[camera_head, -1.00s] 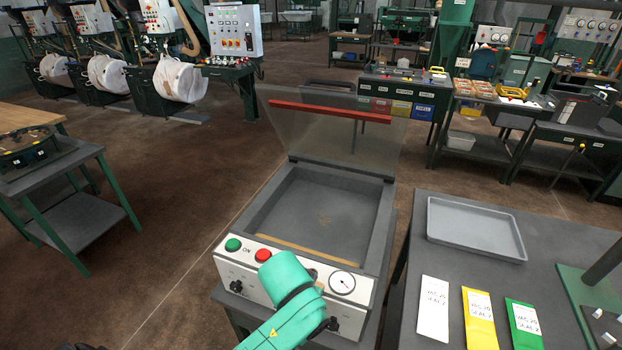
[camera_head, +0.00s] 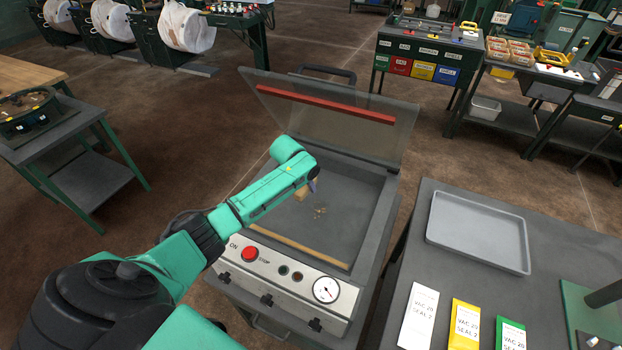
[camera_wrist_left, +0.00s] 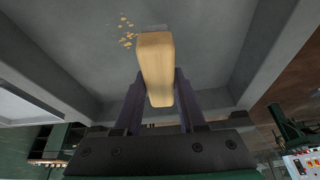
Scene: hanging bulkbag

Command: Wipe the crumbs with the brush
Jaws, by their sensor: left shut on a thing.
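My left gripper (camera_head: 311,185) is over the open grey chamber (camera_head: 352,205) of the vacuum machine. It is shut on the brush, whose wooden block (camera_head: 301,193) shows beside the fingers. In the left wrist view the brush (camera_wrist_left: 156,70) sits between the two dark fingers, with a greyish strip at its far end. Small tan crumbs (camera_head: 319,211) lie on the chamber floor, just right of the brush in the head view. In the left wrist view the crumbs (camera_wrist_left: 127,30) are left of the brush's far end. Whether the bristles touch the floor is unclear. My right gripper is out of view.
A tan bar (camera_head: 300,246) runs along the chamber's front. The clear lid with a red strip (camera_head: 325,104) stands open behind. The front panel carries a red button (camera_head: 249,254) and a gauge (camera_head: 327,290). A grey tray (camera_head: 478,230) and labelled packets (camera_head: 465,324) lie on the right table.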

